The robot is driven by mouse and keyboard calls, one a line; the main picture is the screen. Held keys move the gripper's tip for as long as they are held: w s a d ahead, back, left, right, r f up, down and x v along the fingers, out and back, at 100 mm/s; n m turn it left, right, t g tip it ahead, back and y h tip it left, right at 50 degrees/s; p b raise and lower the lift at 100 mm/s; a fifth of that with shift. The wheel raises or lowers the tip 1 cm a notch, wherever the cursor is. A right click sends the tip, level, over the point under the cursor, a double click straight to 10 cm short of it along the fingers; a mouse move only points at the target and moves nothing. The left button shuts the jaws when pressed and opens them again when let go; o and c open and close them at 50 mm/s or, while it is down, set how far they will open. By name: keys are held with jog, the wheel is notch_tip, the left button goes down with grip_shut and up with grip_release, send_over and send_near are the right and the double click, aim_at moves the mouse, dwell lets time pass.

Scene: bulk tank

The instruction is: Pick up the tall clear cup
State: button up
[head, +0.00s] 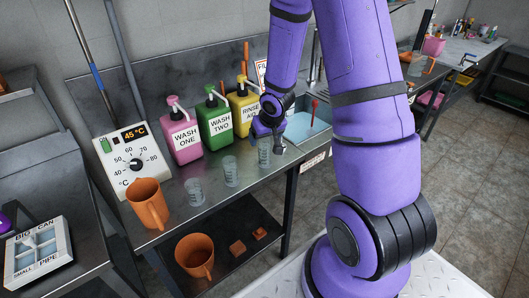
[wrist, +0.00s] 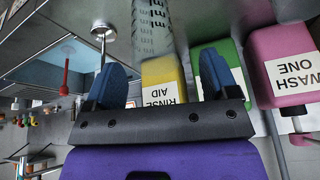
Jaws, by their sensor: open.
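The tall clear cup (head: 264,153) stands on the steel bench, just below and in front of my gripper (head: 268,134). In the wrist view the clear cup (wrist: 152,28), with measuring marks, lies in line with the gap between the fingers. My gripper (wrist: 160,75) is open, its two blue fingers wide apart, with nothing held. The cup appears beyond the fingertips; the exact gap is hard to tell. Two shorter clear cups, a middle one (head: 231,171) and a left one (head: 195,191), stand to its left.
Pink (head: 181,137), green (head: 214,124) and yellow (head: 243,105) pump bottles stand behind the cups. A sink (head: 308,127) with a red-handled tool is to the right. An orange jug (head: 148,204) and a temperature dial box (head: 132,160) are at the left.

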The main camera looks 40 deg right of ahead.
aim_at(265, 140)
jog(key=x, duration=0.3)
jog(key=shift+s+d+f, duration=0.15)
jog(key=shift+d+f, duration=0.05)
jog(key=shift+f, duration=0.1)
jog(key=shift+x, duration=0.85)
jog(key=shift+d, duration=0.1)
jog(key=shift+c, duration=0.2)
jog(key=c, duration=1)
